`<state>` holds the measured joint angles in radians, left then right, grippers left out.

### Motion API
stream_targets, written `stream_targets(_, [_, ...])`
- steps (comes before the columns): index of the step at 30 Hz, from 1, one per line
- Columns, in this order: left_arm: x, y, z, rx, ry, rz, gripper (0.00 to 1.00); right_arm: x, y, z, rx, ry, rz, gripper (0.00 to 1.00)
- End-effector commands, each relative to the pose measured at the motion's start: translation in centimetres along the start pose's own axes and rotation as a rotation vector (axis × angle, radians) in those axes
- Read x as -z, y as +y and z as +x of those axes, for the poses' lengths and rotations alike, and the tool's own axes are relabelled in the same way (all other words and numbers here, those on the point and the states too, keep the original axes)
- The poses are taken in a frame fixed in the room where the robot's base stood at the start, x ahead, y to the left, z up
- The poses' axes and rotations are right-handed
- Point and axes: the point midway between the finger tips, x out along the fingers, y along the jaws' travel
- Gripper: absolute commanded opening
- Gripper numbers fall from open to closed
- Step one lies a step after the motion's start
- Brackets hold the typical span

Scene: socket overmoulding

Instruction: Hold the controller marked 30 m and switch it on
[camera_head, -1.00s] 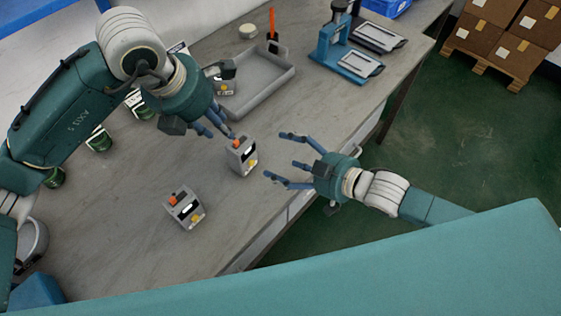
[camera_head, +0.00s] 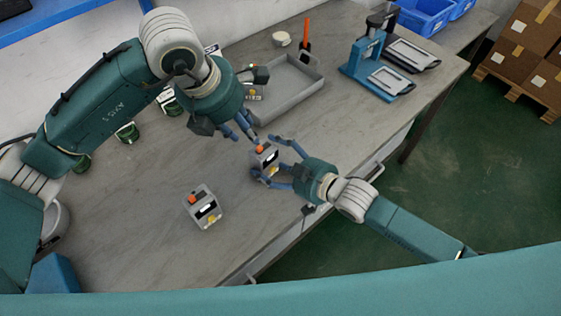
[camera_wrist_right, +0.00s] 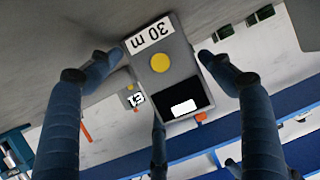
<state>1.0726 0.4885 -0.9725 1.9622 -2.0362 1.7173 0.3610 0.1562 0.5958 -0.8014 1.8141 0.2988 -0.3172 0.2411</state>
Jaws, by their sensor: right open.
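The controller marked 30 m (camera_wrist_right: 160,65) is a grey box with a yellow button, a dark panel with a white display and an orange-red switch. In the head view this controller (camera_head: 268,158) stands on the bench between the fingers of my right gripper (camera_head: 266,158). The right gripper (camera_wrist_right: 160,57) is open, with fingertips on both sides of the box; whether they touch it I cannot tell. My left gripper (camera_head: 243,129) hangs just above and left of the controller, its fingers pointing down near the switch. Its opening is unclear.
A similar controller (camera_head: 203,207) stands to the left on the bench (camera_head: 130,240). A blue press (camera_head: 362,58) stands at the back right.

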Motion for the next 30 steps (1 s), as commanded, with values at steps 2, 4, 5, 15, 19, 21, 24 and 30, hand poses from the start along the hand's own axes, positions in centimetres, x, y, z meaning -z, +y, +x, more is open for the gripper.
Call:
stream_targets(2, [0.0,0.0,0.0,0.000,0.000,0.000,0.31,0.1,0.0,0.2,0.000,0.001,0.000,0.80])
stream_targets(4, [0.0,0.0,0.0,0.000,0.000,0.000,0.31,0.0,0.0,0.2,0.000,0.001,0.000,0.80])
stream_targets(5, [0.0,0.0,0.0,0.000,0.000,0.000,0.31,0.0,0.0,0.2,0.000,0.001,0.000,0.80])
stream_targets(15, [0.0,0.0,0.0,0.000,0.000,0.000,0.25,0.0,0.0,0.1,0.000,0.000,0.000,0.45])
stream_targets(19, [1.3,0.1,-0.4,0.005,-0.004,-0.005,0.00,0.0,0.0,0.1,0.000,0.000,0.000,0.44])
stream_targets(21, [2.8,0.1,-1.0,0.009,-0.013,-0.010,0.00,0.0,0.0,0.1,0.000,0.000,0.000,0.44])
stream_targets(24, [5.0,0.0,-1.8,0.014,-0.021,-0.015,0.00,0.0,0.0,0.1,0.000,-0.001,0.000,0.44])
stream_targets(30, [7.0,-0.4,-2.7,0.016,-0.030,-0.014,0.00,0.0,0.0,0.1,0.000,0.000,0.001,0.44])
